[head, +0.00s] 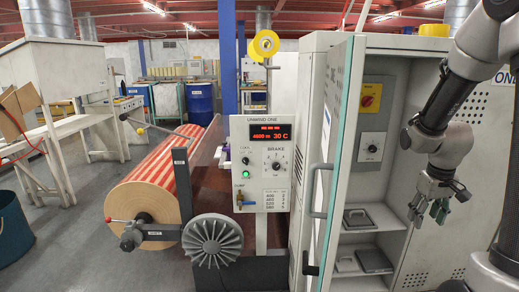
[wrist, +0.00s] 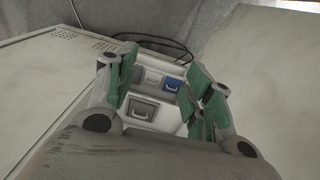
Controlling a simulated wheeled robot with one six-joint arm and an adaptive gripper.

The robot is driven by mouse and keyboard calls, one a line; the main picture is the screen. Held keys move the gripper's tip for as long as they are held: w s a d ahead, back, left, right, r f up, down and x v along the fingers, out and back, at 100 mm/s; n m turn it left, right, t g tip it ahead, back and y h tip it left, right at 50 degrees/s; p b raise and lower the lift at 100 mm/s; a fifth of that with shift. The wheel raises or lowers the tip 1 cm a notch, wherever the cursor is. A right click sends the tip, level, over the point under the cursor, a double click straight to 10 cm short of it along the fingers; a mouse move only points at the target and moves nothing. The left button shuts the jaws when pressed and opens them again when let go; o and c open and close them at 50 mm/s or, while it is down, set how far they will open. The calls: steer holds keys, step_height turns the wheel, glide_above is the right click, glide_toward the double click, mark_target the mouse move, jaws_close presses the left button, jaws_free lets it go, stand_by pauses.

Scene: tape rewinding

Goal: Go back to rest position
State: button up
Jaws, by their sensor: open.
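My gripper (head: 428,208) hangs at the right in the head view, in front of the right side of the open grey cabinet (head: 318,50). Its fingers point down and are apart, with nothing between them. In the wrist view my gripper (wrist: 165,100) shows its green finger pads spread open. Between and beyond the pads lie small grey boxes (wrist: 143,110) and a blue one (wrist: 172,84) in a pale recess. My arm comes down from the upper right in the head view.
The cabinet's glass-edged door (head: 335,150) stands open. Grey lidded boxes (head: 373,261) lie on its lower shelves. The unwind control panel (head: 268,160) and a red-striped roll (head: 160,180) stand left of it. Grey floor (head: 70,245) shows at the left.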

steer(key=s+a+r+t, duration=0.1)
steer(key=s+a+r, duration=0.4)
steer(key=s+r, duration=0.3)
steer(key=s+a+r+t+y, duration=0.1)
steer(key=s+a+r+t, duration=0.1)
steer(key=s+a+r, duration=0.4)
steer(key=s+r, duration=0.2)
steer(key=s, duration=0.2)
steer(key=shift+r, duration=0.35)
steer(key=shift+c, duration=0.4)
